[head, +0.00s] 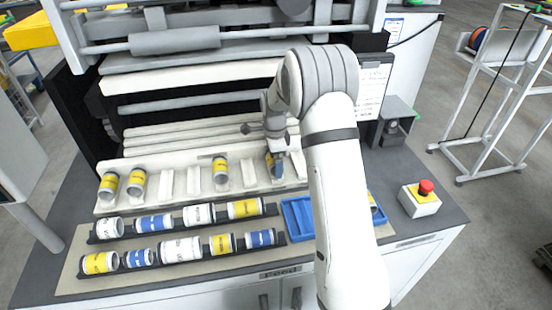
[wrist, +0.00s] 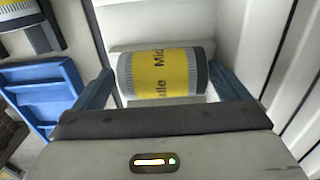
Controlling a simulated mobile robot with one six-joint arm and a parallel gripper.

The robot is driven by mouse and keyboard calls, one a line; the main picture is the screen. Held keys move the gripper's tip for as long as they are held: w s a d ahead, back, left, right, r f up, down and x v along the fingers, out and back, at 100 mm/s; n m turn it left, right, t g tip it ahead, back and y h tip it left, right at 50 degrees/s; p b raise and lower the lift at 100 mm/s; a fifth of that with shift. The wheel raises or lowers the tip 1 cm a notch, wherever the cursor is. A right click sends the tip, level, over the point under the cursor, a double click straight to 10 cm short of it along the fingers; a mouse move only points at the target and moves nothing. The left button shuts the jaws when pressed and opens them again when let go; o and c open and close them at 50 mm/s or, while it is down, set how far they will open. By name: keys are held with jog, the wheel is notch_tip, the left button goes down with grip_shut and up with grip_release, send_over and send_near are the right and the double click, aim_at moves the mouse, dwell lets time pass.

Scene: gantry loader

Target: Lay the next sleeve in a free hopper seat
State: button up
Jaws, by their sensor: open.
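The white hopper tray (head: 150,205) runs along the machine front with a row of seats. Contact with the fingers is hard to judge.
A back black rack (head: 95,239) and a front black rack (head: 82,272) hold several white, blue and yellow sleeves. A blue tray (head: 290,215) is partly hidden by my arm. A red stop button (head: 426,187) stands at the right. Machine rollers overhang the hopper behind.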

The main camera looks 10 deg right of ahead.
jog(key=shift+w, duration=0.15)
jog(key=shift+w+r, duration=0.1)
jog(key=shift+r, duration=0.45)
notch_tip(320, 180, up, 7)
jog(key=shift+f+b, duration=0.1)
jog(key=shift+b, duration=0.35)
jog(key=shift+s+r+p, duration=0.2)
jog(key=shift+r+p, duration=1.8)
jog(key=shift+r, duration=0.95)
